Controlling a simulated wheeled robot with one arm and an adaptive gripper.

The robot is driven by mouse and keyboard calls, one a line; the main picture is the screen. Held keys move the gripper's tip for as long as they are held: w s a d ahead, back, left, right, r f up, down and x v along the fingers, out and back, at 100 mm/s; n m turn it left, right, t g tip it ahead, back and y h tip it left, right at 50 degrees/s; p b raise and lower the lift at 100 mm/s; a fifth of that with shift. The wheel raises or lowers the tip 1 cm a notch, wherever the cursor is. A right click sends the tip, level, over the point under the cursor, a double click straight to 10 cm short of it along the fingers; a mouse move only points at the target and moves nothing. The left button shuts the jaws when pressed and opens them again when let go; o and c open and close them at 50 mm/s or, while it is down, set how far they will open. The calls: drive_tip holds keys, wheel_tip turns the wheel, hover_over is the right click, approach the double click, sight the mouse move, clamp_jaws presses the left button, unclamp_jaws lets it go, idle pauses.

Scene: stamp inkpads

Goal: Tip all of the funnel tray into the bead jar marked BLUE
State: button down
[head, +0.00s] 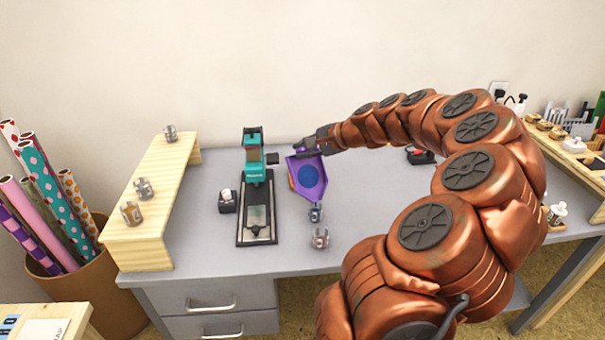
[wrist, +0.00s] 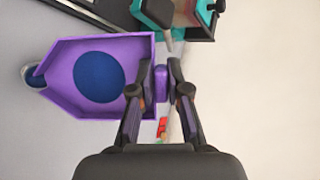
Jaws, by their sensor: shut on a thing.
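The purple funnel tray (head: 308,191) hangs above the desk, its spout end toward the viewer. It also shows in the wrist view (wrist: 125,50), with a round dark blue patch, which looks like its contents, on its floor. My gripper (wrist: 162,75) is shut on the tray's short purple tab; it also shows in the head view (head: 301,150). A small clear jar (head: 316,212) with dark blue on it stands at the spout tip, partly covered by it in the wrist view (wrist: 33,77). I cannot read any label, nor tell how far the tray is tilted.
Another clear jar (head: 320,239) stands nearer the desk's front edge.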

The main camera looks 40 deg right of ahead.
drive_tip(key=shift+s+a+b, duration=0.1)
drive_tip(key=shift+s+b, duration=0.25)
drive_tip(key=shift+b, duration=0.55)
drive_tip(key=shift+s+r+t, duration=0.15)
drive_tip(key=shift+t, duration=0.15)
drive_tip(key=shift+s+a+r+t+b, duration=0.2)
drive_tip(key=shift+s+t+b, duration=0.25)
drive_tip(key=shift+b, duration=0.85)
drive_tip(key=shift+w+d+g+p, duration=0.1)
drive_tip(key=shift+w+g+p, duration=0.15)
drive_tip(key=shift+p, duration=0.3)
drive_tip(key=shift+w+f+g+p, duration=0.2)
drive_tip(key=shift+w+g+p, duration=0.1)
drive_tip(key=shift+p, duration=0.5)
drive_tip(key=shift+w+d+f+g+p, duration=0.25)
drive_tip(key=shift+w+g+p, duration=0.2)
drive_tip(key=shift+p, duration=0.75)
drive_tip(key=shift+w+f+g+p, duration=0.15)
drive_tip(key=shift+w+g+p, duration=0.15)
drive_tip(key=shift+p, duration=0.3)
drive_tip(key=shift+w+d+f+p, duration=0.15)
drive_tip(key=shift+w+p, duration=0.15)
drive_tip(key=shift+p, duration=0.3)
